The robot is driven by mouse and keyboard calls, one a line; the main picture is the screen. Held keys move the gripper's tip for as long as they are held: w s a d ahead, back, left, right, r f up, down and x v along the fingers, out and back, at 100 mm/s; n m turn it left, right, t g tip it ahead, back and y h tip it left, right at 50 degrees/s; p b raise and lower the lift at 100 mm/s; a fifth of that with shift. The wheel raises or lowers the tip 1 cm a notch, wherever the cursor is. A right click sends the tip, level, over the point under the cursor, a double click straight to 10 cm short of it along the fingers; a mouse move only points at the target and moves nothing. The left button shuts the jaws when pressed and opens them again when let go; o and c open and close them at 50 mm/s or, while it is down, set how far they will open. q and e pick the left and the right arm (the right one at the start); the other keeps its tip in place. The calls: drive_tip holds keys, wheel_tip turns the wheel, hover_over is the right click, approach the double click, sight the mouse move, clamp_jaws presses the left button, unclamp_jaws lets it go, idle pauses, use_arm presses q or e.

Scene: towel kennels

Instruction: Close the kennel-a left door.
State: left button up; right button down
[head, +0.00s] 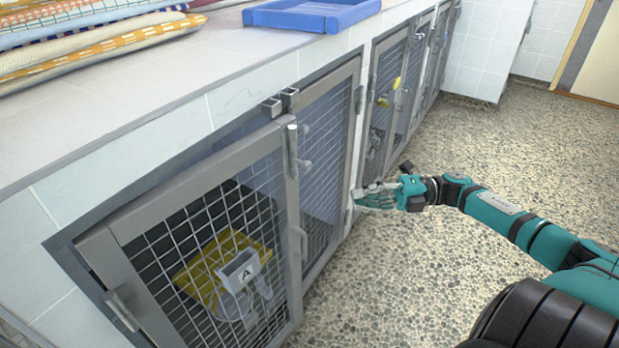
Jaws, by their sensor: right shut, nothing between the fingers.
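The kennel-a left door (205,255) is a grey framed wire-mesh door with a small plate marked A. Its left edge is at the hinge side, and its right edge stands slightly out from the frame, with a dark gap along the top. A latch bar and handle (298,150) are on its right edge. The kennel-a right door (330,165) is beside it and looks flush in its frame. My right gripper (366,199) is shut and empty, in front of the right door's far edge, to the right of the left door and apart from it. My left gripper is out of view.
A tiled counter (190,75) runs above the kennels, with folded towels (80,45) and a blue tray (312,13) on it. A yellow item (222,262) shows behind the left door's mesh. More kennel doors (386,95) stand farther back. The pebbled floor (470,290) is clear.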

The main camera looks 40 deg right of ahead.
drive_tip(key=b, duration=0.2)
approach(282, 193)
drive_tip(key=a, duration=0.4)
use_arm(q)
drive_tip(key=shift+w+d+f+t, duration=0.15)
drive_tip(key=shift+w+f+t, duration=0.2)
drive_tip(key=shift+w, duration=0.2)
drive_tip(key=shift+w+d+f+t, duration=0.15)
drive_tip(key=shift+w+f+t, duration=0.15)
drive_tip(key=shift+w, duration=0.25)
use_arm(e)
drive_tip(key=shift+w+a, duration=0.2)
drive_tip(key=shift+w, duration=1)
